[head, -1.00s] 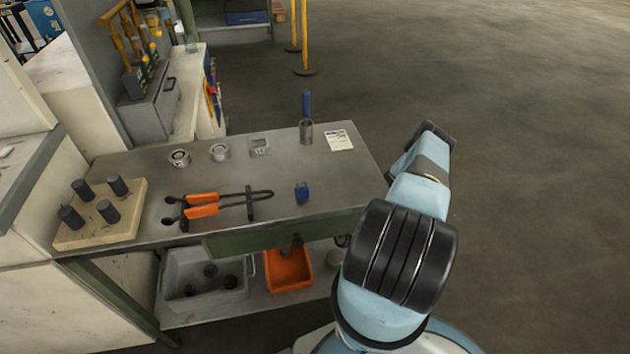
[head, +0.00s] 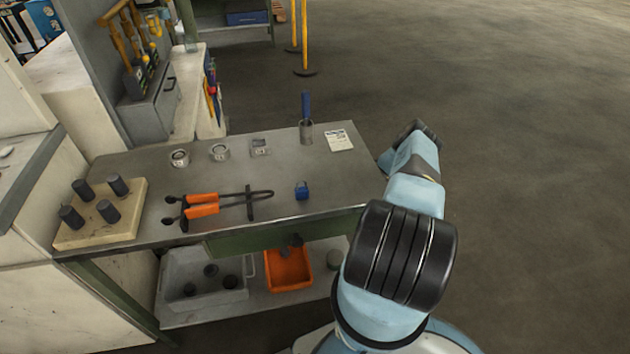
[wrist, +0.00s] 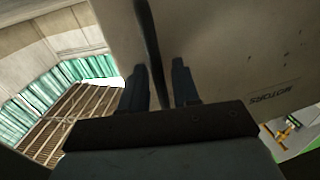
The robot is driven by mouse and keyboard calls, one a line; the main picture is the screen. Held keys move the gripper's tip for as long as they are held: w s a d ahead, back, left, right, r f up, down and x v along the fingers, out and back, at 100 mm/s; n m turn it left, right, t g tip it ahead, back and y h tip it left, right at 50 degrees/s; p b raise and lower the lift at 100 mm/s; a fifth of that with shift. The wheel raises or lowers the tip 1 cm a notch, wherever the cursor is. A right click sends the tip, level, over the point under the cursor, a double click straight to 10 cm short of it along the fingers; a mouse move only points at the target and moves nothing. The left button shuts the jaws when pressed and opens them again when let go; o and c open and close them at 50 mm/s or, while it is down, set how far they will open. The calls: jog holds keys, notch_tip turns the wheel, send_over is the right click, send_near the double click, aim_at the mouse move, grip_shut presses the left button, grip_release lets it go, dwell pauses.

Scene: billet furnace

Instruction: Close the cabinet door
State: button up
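In the wrist view, a large beige-grey panel (wrist: 230,50) with dark lettering fills the upper right. It looks like the cabinet door, though I cannot be sure. A narrow dark slit runs down its left side, with another beige-grey surface (wrist: 115,30) left of it. My gripper (wrist: 160,88) points at this slit, its two dark fingers apart, one on each side of it. Nothing is clearly held; contact with the panel cannot be told. In the head view my arm reaches away at the right; the gripper fingers and lettered panel are not clearly seen there.
A workbench (head: 330,172) stands left of my arm, bearing orange-handled tongs (head: 203,204), a wooden block with dark cylinders (head: 70,236) and small parts. An orange bin (head: 288,270) sits on its lower shelf. Open floor (head: 520,150) lies to the right.

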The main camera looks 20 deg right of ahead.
jog(key=shift+c, duration=0.3)
grip_shut()
